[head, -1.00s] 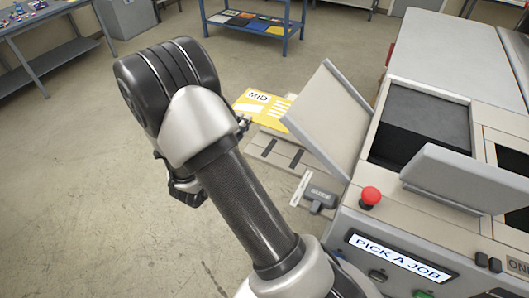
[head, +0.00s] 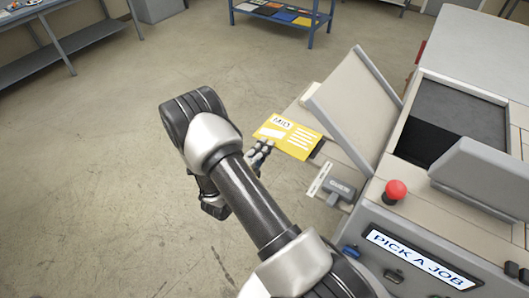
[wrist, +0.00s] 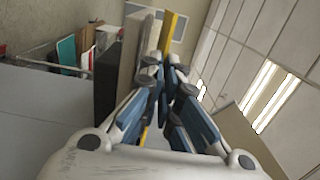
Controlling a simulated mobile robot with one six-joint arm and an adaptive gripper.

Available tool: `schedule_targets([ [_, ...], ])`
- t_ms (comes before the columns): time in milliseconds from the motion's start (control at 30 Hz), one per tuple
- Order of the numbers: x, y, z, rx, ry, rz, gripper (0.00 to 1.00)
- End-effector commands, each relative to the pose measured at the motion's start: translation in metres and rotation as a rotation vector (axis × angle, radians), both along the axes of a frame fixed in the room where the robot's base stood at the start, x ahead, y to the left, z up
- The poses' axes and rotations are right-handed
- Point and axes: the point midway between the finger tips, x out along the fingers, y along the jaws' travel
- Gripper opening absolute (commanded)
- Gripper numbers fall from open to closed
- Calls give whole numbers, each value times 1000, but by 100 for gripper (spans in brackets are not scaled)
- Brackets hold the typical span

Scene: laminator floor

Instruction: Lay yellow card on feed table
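The yellow card (head: 291,136), marked MID, shows in the head view over the feed table (head: 292,107) on the machine's left side. My gripper (head: 262,151) is at the card's near left edge. In the wrist view the card (wrist: 169,35) is a thin yellow strip seen edge-on. My gripper (wrist: 166,68) is shut on it there. The card covers part of the table, and I cannot tell whether it touches the surface.
A raised grey panel (head: 349,104) stands just right of the card. A ruler and a dark grey block (head: 339,190) lie at the table's near end. The red stop button (head: 396,189) is on the machine. A blue shelf (head: 285,15) stands behind. The floor at left is clear.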

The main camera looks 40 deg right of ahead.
Motion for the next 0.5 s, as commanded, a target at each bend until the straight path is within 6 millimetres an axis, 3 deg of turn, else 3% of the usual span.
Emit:
schedule_targets([
  [133, 0, 0, -24, -1, 2, 0, 0],
  [500, 0, 0, -28, 0, 0, 0, 0],
])
